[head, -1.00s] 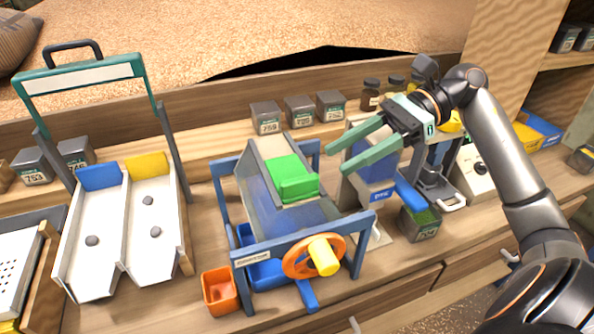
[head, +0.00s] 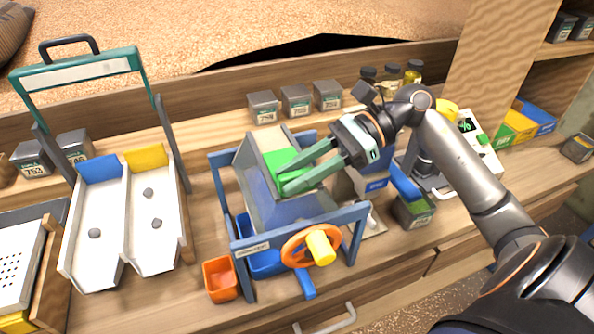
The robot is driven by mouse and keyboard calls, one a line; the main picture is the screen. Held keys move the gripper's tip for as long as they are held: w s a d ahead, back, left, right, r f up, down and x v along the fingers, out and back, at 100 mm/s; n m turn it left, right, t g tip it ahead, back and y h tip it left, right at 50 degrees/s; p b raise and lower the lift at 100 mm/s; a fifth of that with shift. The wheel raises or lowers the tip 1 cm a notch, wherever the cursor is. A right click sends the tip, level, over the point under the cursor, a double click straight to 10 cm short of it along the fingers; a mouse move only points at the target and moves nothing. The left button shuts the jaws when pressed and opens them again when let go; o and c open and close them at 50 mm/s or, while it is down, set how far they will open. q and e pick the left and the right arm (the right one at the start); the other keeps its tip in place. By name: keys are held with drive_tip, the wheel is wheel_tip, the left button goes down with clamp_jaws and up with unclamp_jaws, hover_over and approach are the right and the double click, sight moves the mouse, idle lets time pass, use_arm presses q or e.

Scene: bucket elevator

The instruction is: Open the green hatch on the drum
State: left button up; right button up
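The drum (head: 300,209) is a grey-blue hopper-like body in a blue frame at the middle of the head view. The green hatch (head: 279,157) lies on its upper face and looks closed. My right gripper (head: 284,181) is at the hatch, its two green fingers apart and reaching in from the right over the hatch's raised lower part. The fingers hide much of that part, and I cannot tell whether they touch it. My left gripper is not in view.
An orange wheel with a yellow knob (head: 320,247) is on the frame's front. An orange cup (head: 220,279) stands at its left. A two-channel white tray (head: 95,215) with several stones is further left. Dark boxes (head: 297,101) stand behind the drum.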

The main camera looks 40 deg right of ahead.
clamp_jaws()
idle(1.1)
